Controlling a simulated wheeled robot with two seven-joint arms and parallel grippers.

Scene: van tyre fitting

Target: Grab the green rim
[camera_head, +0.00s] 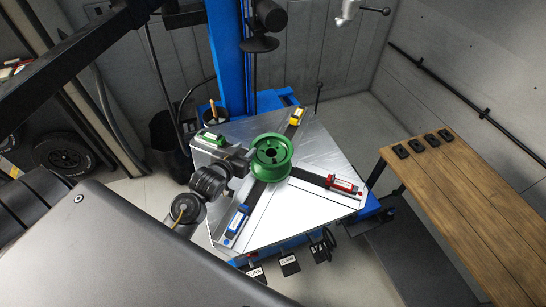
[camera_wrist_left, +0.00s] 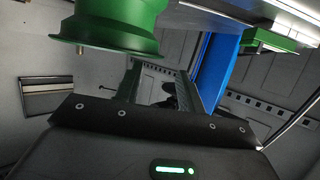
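The green rim (camera_head: 271,157) lies on the middle of the silver turntable (camera_head: 315,150) of the tyre machine, its round opening facing up. My left gripper (camera_head: 243,161) is at the rim's left side, low over the turntable. In the left wrist view, the gripper (camera_wrist_left: 168,75) shows two dark fingers apart with a gap between them. The rim (camera_wrist_left: 112,20) is at the upper left there, ahead of the left finger and partly cut off by the frame. I cannot tell whether a finger touches it. My right gripper is not in view.
Green (camera_head: 211,139), yellow (camera_head: 296,116), red (camera_head: 343,185) and blue (camera_head: 237,221) clamps sit around the rim. A blue column (camera_head: 226,60) stands behind. A wooden bench (camera_head: 465,205) is at right, and a tyre (camera_head: 66,156) is at left.

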